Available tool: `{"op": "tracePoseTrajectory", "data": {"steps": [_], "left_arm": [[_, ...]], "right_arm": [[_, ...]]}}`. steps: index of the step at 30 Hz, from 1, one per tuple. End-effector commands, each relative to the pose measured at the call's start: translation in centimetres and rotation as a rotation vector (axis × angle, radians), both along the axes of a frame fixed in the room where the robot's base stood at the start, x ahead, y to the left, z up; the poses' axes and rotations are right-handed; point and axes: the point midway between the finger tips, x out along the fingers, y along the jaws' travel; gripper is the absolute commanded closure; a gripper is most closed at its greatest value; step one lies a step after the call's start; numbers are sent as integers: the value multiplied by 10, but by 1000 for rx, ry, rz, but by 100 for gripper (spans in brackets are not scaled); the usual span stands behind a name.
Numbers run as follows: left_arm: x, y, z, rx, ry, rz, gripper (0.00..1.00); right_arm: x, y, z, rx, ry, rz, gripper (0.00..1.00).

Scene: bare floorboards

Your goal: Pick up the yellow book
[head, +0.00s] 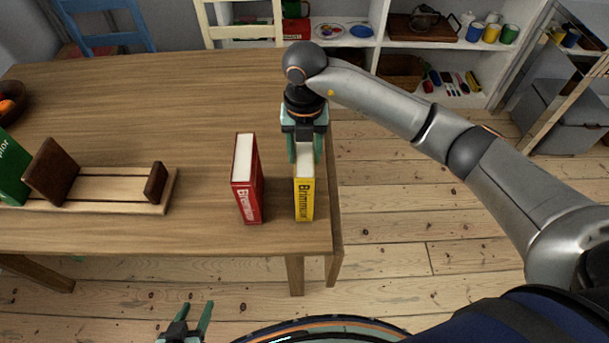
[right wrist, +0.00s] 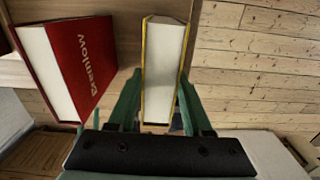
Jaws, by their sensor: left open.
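The yellow book (head: 304,198) stands upright near the right end of the wooden table, its white page edge facing up. It also shows in the right wrist view (right wrist: 163,70). My right gripper (head: 304,155) comes down from above, with one green finger on each side of the book's far part. The fingers lie very close to its covers in the right wrist view (right wrist: 160,85); whether both press on it I cannot tell. My left gripper (head: 194,308) is open and empty at the bottom of the head view, in front of the table.
A red book (head: 247,190) stands upright just left of the yellow book, with a narrow gap. A wooden book holder (head: 120,187) and a green book (head: 12,170) are further left. The table's right edge is close by. Two chairs and a white shelf (head: 445,55) stand behind.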

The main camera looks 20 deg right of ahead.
Motion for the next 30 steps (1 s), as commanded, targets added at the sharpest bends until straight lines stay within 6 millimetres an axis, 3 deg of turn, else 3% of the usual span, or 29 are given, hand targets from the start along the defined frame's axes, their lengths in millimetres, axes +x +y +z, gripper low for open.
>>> {"op": "tracePoseTrajectory", "data": {"steps": [1,12,30], "left_arm": [[0,0,0,0,0,0,48],[0,0,0,0,-1,0,48],[0,0,0,0,-1,0,48]], "right_arm": [[0,0,0,0,0,0,60],[0,0,0,0,0,0,100],[0,0,1,0,0,-1,100]]}}
